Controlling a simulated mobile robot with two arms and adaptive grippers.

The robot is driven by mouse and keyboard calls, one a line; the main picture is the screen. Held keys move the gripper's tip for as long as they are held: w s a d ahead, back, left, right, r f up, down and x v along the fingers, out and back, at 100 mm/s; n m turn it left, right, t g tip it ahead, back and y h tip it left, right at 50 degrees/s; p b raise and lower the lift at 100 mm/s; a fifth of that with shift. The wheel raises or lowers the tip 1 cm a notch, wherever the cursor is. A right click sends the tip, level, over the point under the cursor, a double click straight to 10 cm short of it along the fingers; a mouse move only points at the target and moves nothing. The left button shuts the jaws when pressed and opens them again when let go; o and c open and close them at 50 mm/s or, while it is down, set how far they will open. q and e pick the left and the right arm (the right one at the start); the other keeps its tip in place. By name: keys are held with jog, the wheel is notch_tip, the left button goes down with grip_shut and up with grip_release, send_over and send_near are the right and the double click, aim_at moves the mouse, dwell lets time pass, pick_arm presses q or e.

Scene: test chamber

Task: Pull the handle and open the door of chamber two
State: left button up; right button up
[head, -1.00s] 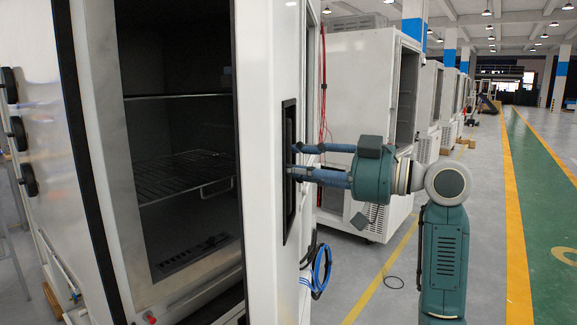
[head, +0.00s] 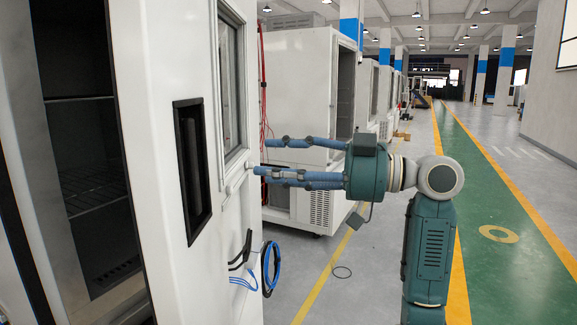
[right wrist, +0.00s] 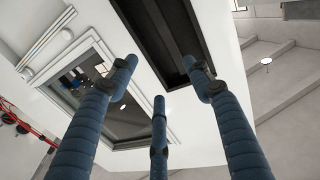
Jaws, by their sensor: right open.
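The white chamber door (head: 165,250) stands partly open, with the dark chamber interior (head: 85,140) showing to its left. A black recessed handle (head: 192,165) runs tall and narrow on the door; it also shows at the top of the right wrist view (right wrist: 172,40). My right gripper (head: 261,156) has its blue fingers spread and empty, pointing left at the door's windowed part, to the right of the handle. In the right wrist view, my right gripper's fingers (right wrist: 160,72) reach toward the door around the handle's lower end; contact is unclear. My left gripper is out of view.
A door window (head: 233,85) lies just right of the handle. Blue cables (head: 268,270) hang below my gripper. More white chambers (head: 300,85) stand behind. The green walkway (head: 490,190) on the right is clear.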

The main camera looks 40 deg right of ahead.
jog(key=shift+v, duration=1.1)
